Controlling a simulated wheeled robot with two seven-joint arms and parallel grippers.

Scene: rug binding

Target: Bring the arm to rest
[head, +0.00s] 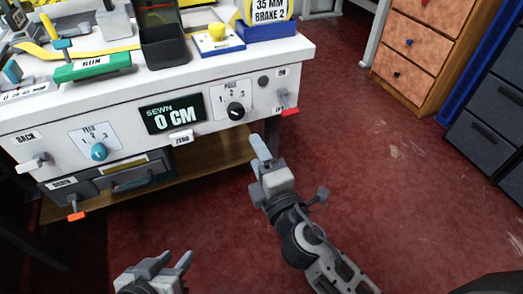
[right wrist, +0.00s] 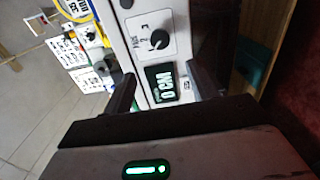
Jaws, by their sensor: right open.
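My right gripper (head: 259,154) is in front of the white bench's right end, above the red floor, with its fingers pointing up towards the bench front in the head view. It is open and empty. In the right wrist view, its two dark fingers (right wrist: 162,74) stand apart, with the "0 CM" display (right wrist: 162,83) showing behind the gap. My left gripper (head: 170,264) is low at the bottom edge of the head view, over the floor in front of the bench. Its fingers are apart with nothing between them. The picture edge cuts off the left arm.
The white bench (head: 225,78) carries a dial (head: 236,111), a red-tipped lever (head: 288,107), a teal knob (head: 98,152) and a drawer (head: 138,178) along its front. A wooden drawer cabinet (head: 413,45) and dark drawers (head: 480,120) stand right. The floor between is clear.

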